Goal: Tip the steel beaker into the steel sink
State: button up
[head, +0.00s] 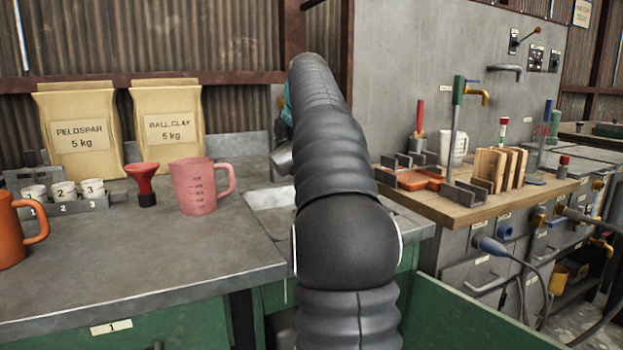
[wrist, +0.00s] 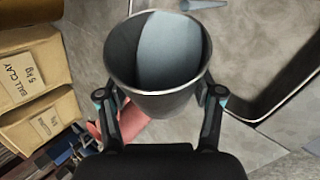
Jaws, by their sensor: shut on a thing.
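My gripper (wrist: 160,97) is shut on the steel beaker (wrist: 158,103), with one finger on each side of it. In the wrist view the beaker's open mouth shows, with a smooth blue-grey surface inside. In the head view only a sliver of the beaker (head: 283,159) shows left of my arm, which hides my gripper; it looks tilted. The steel sink (head: 268,199) is set into the bench and is partly hidden by my arm. In the wrist view the sink's dark wall (wrist: 242,105) curves to the right of the beaker.
A pink measuring jug (head: 195,187) stands left of the sink, beside a red funnel (head: 144,185). An orange mug (head: 12,230), small cups in a rack (head: 85,203) and two paper bags (head: 82,130) are farther left. A wooden board (head: 448,200) with tools is on the right.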

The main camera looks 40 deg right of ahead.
dwell(0.6)
jog(key=shift+y, duration=0.5)
jog(key=shift+f, duration=0.1)
jog(key=shift+d+f+m+t+y, duration=0.15)
jog(key=shift+m+t+y, duration=0.2)
jog(key=shift+y, duration=0.25)
dwell(0.8)
jog(key=shift+d+f+y, duration=0.1)
jog(key=shift+y, duration=0.3)
jog(key=shift+m, duration=0.25)
jog(key=shift+s+d+f+t+y, duration=0.15)
jog(key=shift+d+t+y, duration=0.1)
jog(key=shift+y, duration=0.25)
